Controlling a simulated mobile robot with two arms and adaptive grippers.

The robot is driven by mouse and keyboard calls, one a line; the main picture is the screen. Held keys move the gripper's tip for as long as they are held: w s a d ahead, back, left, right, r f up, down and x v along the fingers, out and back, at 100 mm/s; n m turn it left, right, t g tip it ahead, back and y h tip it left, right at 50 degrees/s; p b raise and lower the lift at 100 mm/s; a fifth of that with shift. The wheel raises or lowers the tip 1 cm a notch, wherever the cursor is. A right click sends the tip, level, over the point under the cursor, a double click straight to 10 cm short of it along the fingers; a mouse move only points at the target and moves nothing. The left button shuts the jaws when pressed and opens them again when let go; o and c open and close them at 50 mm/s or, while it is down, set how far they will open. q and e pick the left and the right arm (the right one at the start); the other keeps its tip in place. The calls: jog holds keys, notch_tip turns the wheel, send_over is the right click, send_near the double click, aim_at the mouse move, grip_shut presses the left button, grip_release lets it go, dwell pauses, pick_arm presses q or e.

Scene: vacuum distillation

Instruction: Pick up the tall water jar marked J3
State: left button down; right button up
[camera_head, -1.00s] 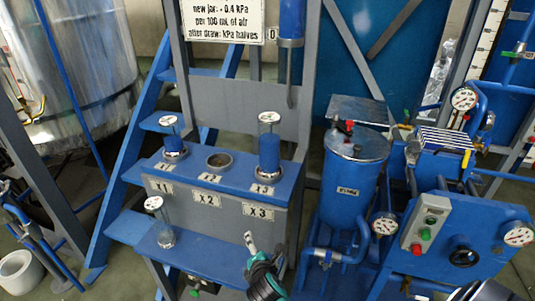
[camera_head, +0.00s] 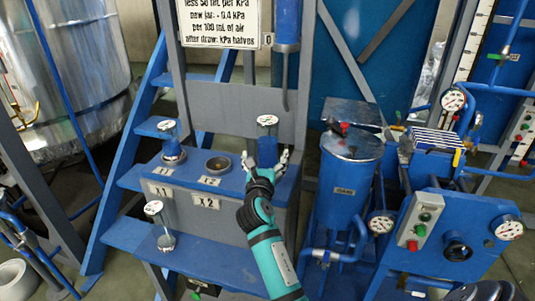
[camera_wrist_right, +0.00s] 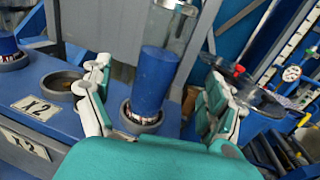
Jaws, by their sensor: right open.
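The tall water jar (camera_head: 267,143) stands upright in the right-hand ring of the blue stand, with a dial on its top and blue water inside; I take it as J3, though its mark cannot be read. In the right wrist view the jar (camera_wrist_right: 157,82) stands in its ring between the fingers. My right gripper (camera_head: 265,161) is open, its fingers on either side of the jar; the wrist view shows gaps between fingers (camera_wrist_right: 160,70) and jar. The jar's lower part is partly hidden by the gripper in the head view. My left gripper is out of view.
A shorter-filled jar (camera_head: 172,142) stands in the left ring, and the middle ring (camera_head: 218,165) is empty. A clear jar (camera_head: 160,225) stands on the lower step. A blue tank (camera_head: 345,180) with pipes and gauges stands close on the right.

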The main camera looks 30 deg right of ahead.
aim_at(268, 139)
jog(key=x, duration=0.9)
jog(key=shift+r, duration=0.2)
jog(key=shift+s, duration=0.1)
jog(key=shift+c, duration=0.2)
jog(key=c, duration=1.6)
jog(key=shift+r, duration=0.15)
jog(key=shift+c, duration=0.8)
